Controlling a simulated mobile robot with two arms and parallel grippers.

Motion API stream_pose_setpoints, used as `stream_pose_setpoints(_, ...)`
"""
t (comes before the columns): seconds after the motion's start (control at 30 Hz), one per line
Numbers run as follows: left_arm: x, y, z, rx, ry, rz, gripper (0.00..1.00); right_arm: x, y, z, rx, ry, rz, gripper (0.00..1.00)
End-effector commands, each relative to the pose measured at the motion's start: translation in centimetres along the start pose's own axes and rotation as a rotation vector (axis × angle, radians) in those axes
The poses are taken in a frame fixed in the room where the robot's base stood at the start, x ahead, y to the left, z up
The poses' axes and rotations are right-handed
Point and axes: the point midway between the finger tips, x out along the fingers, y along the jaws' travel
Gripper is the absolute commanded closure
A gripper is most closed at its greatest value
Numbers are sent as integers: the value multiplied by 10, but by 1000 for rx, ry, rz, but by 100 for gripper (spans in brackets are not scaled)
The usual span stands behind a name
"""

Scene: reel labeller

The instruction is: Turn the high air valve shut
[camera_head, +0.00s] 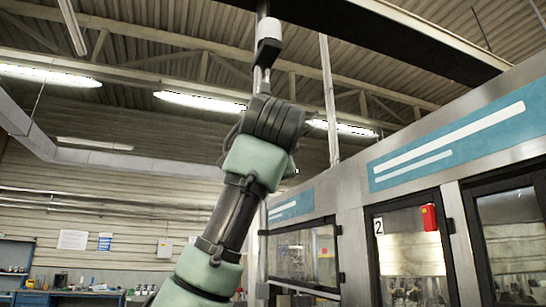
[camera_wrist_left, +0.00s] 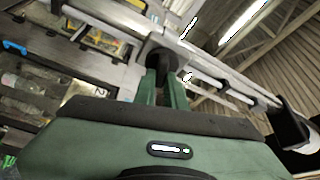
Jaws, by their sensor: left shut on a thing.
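My left arm reaches up through the middle of the head view, and its wrist hides the gripper there. In the left wrist view my left gripper (camera_wrist_left: 164,88) has its two green fingers shut on a dark piece, seemingly the valve handle (camera_wrist_left: 161,60). This piece sits against a grey pipe (camera_wrist_left: 215,68) that runs slanting across that view. In the head view the pipe (camera_head: 261,80) shows above my wrist, with a black block and a white cylinder higher up. The handle's angle to the pipe is unclear. My right gripper is not in view.
A machine cabinet (camera_head: 350,190) with framed windows stands on the right. A dark beam (camera_head: 400,35) crosses overhead at upper right. The space left of my arm looks clear, with a workbench far behind.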

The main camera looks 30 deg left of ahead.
Motion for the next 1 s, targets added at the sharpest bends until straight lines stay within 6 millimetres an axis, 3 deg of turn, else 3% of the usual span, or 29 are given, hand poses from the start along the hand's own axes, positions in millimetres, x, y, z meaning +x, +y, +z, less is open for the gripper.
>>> stream_pose_setpoints(0.5, 0, -2, 0, 294, 0, 120, 100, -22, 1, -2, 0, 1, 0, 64)
stream_pose_setpoints(1.0, 0, 0, 0, 342, -1, 139, 100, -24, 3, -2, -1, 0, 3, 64)
